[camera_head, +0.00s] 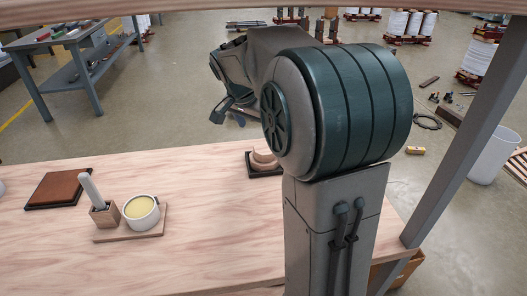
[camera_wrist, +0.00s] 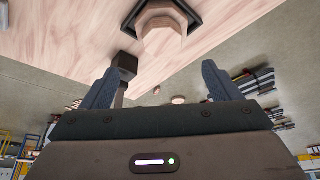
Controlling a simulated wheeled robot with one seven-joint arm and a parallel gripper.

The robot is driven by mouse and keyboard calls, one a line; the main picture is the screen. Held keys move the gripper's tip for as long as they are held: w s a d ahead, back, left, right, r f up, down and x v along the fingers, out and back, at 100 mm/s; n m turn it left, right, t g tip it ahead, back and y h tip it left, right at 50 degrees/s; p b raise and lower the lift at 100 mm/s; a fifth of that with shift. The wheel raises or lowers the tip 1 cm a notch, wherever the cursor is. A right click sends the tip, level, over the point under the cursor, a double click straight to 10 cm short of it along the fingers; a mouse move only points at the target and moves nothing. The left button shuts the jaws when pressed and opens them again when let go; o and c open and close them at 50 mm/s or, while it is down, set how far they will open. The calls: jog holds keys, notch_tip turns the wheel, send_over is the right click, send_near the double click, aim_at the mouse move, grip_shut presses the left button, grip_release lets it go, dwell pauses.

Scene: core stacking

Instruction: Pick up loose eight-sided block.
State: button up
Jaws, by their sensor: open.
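A pale wooden eight-sided block (camera_wrist: 163,38) shows at the top of the wrist view. It appears to lie on another pale eight-sided piece in a black square tray (camera_wrist: 196,14). In the head view, the pale rounded pieces (camera_head: 264,157) sit in the black tray (camera_head: 262,175) at mid-table, partly hidden by my arm. Whether the upper block is loose I cannot tell. My gripper (camera_wrist: 157,88) is open, with its two dark blue fingers apart and nothing held between them. The block is beyond the fingertips, apart from them.
On the tabletop (camera_head: 200,265), left of the black tray, a white cup (camera_head: 141,214) with yellow contents and a wooden holder (camera_head: 104,215) with a pale stick stand on a board. A brown square pad (camera_head: 59,187) lies farther left. A grey post (camera_head: 465,135) rises at right.

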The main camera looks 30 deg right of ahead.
jog(key=b+x, duration=0.1)
jog(key=x, duration=1)
jog(key=shift+w+a, duration=0.15)
jog(key=shift+c, duration=0.3)
jog(key=c, duration=1)
